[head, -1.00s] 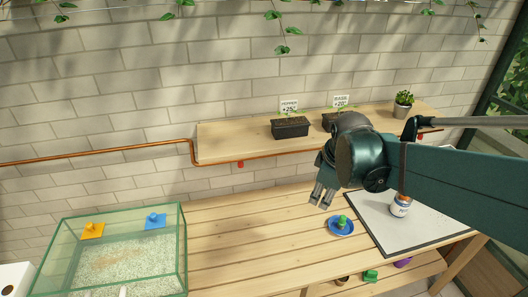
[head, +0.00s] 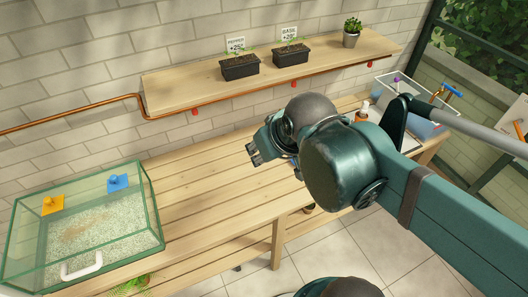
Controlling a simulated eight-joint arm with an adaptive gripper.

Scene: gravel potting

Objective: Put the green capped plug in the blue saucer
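My gripper (head: 254,153) is above the wooden bench, left of the middle of my arm, its fingers pointing left and down. Its fingers are small and partly turned away, so I cannot tell whether they are open or shut. A small blue patch (head: 298,172) shows just behind my arm; it may be the rim of the blue saucer, but most of it is hidden. The green capped plug is not visible in this view.
A glass tank (head: 152,210) with gravel stands at the left, with an orange piece (head: 52,204) and a blue piece (head: 118,182) at its back. A shelf (head: 190,92) holds black planters (head: 240,67) and a potted plant (head: 352,32). The bench (head: 205,190) right of the tank is clear.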

